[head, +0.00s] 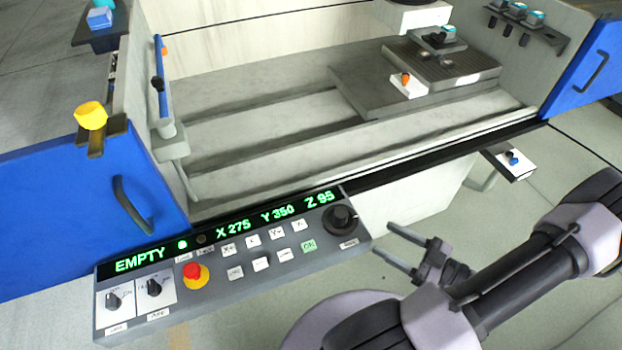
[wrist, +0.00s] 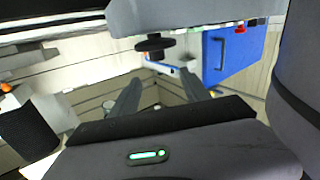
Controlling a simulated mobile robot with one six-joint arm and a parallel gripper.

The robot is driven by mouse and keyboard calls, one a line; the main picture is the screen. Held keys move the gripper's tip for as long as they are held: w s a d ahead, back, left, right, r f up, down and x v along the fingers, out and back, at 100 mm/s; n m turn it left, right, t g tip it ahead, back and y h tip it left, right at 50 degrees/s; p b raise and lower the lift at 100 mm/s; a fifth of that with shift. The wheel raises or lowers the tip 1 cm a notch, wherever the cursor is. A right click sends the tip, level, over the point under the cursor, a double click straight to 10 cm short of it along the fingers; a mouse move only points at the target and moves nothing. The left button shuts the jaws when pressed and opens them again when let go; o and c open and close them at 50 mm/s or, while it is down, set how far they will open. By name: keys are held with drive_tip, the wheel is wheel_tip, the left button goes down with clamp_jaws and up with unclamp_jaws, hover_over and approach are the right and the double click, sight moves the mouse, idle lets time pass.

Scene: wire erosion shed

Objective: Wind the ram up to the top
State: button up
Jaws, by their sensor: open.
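The ram (head: 412,14) is a pale block cut off by the top edge of the head view, above the work table. The grey control panel (head: 215,262) has a green display (head: 222,229) reading EMPTY, X 275, Y 350, Z 95. It carries rows of small white buttons (head: 260,264), a green button (head: 308,245) and a black handwheel knob (head: 340,218) at its right end. A dark round knob (wrist: 154,46) shows beyond my fingers in the wrist view. My gripper (head: 386,243) is open and empty, right of the panel and apart from it.
A red emergency stop (head: 195,275) and two black selector knobs (head: 133,295) are on the panel's left part. Blue doors (head: 75,215) flank the open tank. A yellow knob (head: 91,115) stands at left. A small white bracket (head: 511,160) juts out at right. Floor below is clear.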

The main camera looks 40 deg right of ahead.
sight(330, 212)
drive_tip(key=shift+m+h, duration=0.3)
drive_tip(key=shift+m, duration=0.4)
drive_tip(key=b+x, duration=0.5)
drive_tip(key=x, duration=1.1)
drive_tip(key=shift+w, duration=0.2)
drive_tip(key=shift+w+a, duration=0.15)
drive_tip(key=shift+w, duration=0.2)
clamp_jaws()
